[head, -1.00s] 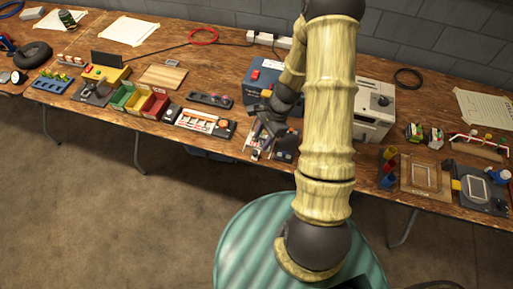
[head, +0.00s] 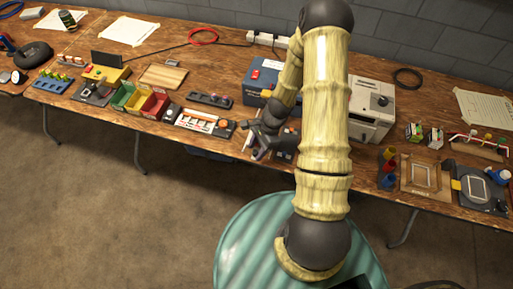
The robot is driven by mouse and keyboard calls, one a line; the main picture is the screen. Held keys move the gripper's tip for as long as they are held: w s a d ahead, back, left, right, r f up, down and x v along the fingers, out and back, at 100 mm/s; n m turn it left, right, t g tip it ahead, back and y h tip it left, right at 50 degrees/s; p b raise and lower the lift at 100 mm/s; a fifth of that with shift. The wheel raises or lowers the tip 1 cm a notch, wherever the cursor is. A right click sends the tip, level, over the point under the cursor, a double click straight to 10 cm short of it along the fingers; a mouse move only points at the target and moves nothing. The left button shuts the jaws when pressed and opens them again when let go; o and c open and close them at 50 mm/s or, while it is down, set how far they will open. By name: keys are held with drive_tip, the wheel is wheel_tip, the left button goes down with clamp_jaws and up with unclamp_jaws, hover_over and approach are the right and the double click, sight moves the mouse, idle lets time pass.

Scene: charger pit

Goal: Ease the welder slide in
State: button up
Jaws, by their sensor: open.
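My gripper (head: 257,145) is small in the head view, at the front edge of the bench, left of my arm. Its jaws are open and point down over a small dark device with a pale strip (head: 248,142) along its left side. This device may be the welder with the slide, but the gripper and arm cover most of it. I cannot tell how far the slide is in, or whether the jaws touch it. A blue box with a red switch (head: 255,74) stands behind the gripper, partly hidden by my arm.
The wooden bench (head: 225,65) is crowded along its front edge. A white panel with orange parts (head: 200,122) lies left of the gripper. Green and red bins (head: 153,105) stand farther left.

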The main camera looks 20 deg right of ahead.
clamp_jaws()
drive_tip(key=shift+w, duration=0.1)
